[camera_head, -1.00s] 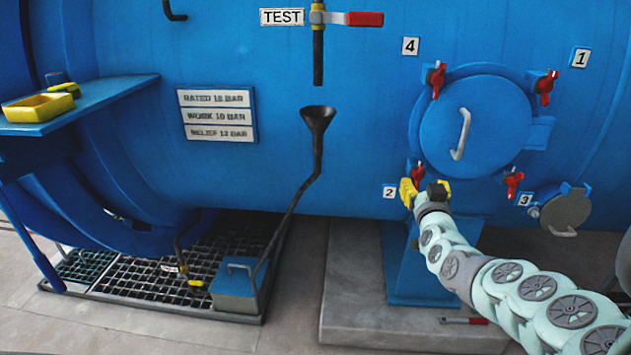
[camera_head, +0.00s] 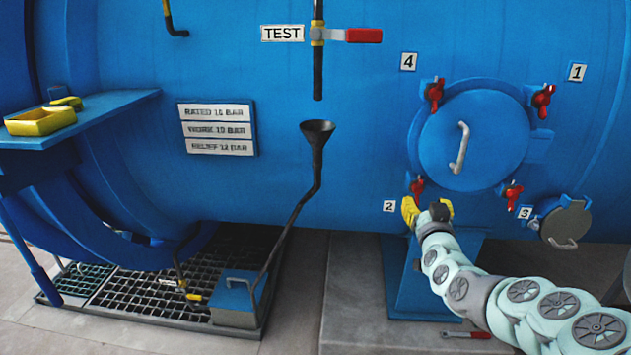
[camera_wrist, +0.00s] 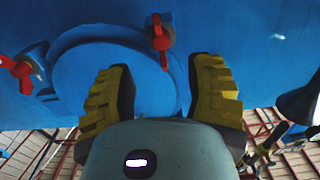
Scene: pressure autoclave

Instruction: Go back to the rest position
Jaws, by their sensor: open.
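My gripper (camera_head: 427,212) is at the end of my pale green arm, just below the round blue hatch (camera_head: 474,140) and near its lower left red clamp (camera_head: 417,188), by the label 2. In the wrist view, my gripper (camera_wrist: 160,90) has its two yellow ridged fingers spread apart with nothing between them. The red clamp (camera_wrist: 161,38) shows beyond the fingertips there, apart from them as far as I can tell. Another red clamp (camera_wrist: 18,69) is at the left of the wrist view. The hatch is shut against the blue vessel.
Round grey cover (camera_head: 566,222) hangs at the right. A black funnel (camera_head: 317,132) and its drain pipe stand left of my gripper. A red-handled tool (camera_head: 466,334) lies on the plinth below my arm.

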